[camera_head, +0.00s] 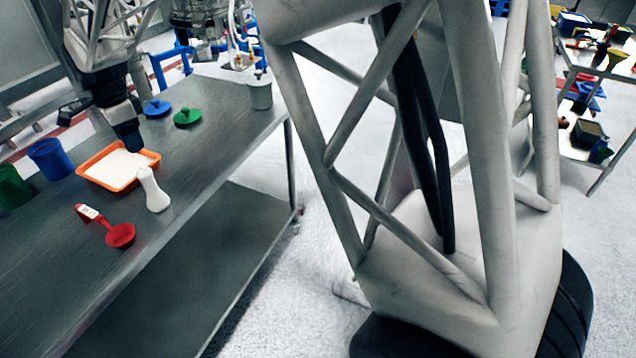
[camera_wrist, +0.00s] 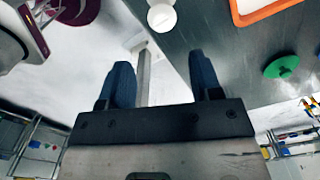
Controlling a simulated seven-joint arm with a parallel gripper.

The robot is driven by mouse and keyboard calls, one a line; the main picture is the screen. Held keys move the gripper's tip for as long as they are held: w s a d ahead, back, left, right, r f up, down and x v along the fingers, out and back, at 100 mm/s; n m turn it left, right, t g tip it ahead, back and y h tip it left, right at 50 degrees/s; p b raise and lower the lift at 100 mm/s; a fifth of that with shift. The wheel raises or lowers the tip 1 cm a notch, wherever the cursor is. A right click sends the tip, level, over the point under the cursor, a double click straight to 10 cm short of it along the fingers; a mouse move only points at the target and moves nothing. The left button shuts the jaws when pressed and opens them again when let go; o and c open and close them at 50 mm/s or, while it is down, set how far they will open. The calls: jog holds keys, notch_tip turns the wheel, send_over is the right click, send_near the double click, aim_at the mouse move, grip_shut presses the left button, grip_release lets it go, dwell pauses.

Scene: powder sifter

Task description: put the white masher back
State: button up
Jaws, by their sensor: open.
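The white masher (camera_head: 153,190) stands upright on the metal table, just in front of the orange tray (camera_head: 98,180), which holds white powder. In the wrist view the masher (camera_wrist: 161,16) shows at the top centre as a round white shape, partly cut by the frame edge. My gripper (camera_head: 128,138) is above the tray's far side, apart from the masher. In the wrist view my gripper's (camera_wrist: 163,78) two dark fingers are spread wide with nothing between them.
A red scoop (camera_head: 121,235) lies near the table's front edge. A blue cup (camera_head: 50,158) and a green cup (camera_head: 13,187) stand left of the tray. A blue lid (camera_head: 157,107), a green lid (camera_head: 187,117) and a grey container (camera_head: 260,94) are farther back.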

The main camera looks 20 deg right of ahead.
jog(key=s+d+r+n+t, duration=0.1)
jog(key=s+d+r+n, duration=0.25)
jog(key=s+d, duration=0.55)
jog(key=s+d+r+n, duration=0.2)
jog(key=s+d+r, duration=0.25)
jog(key=d, duration=0.85)
jog(key=s+d+f+n, duration=0.1)
jog(key=s+d+n, duration=0.1)
jog(key=s+d, duration=0.2)
jog(key=s+d+f+n+t, duration=0.1)
jog(key=s+d, duration=0.4)
jog(key=s, duration=0.6)
jog(key=s+d+f+n, duration=0.3)
jog(key=s+d+n, duration=0.1)
jog(key=s, duration=0.4)
jog(key=shift+s+d+n+t, duration=0.2)
jog(key=shift+d+n+t, duration=0.15)
jog(key=shift+d, duration=0.15)
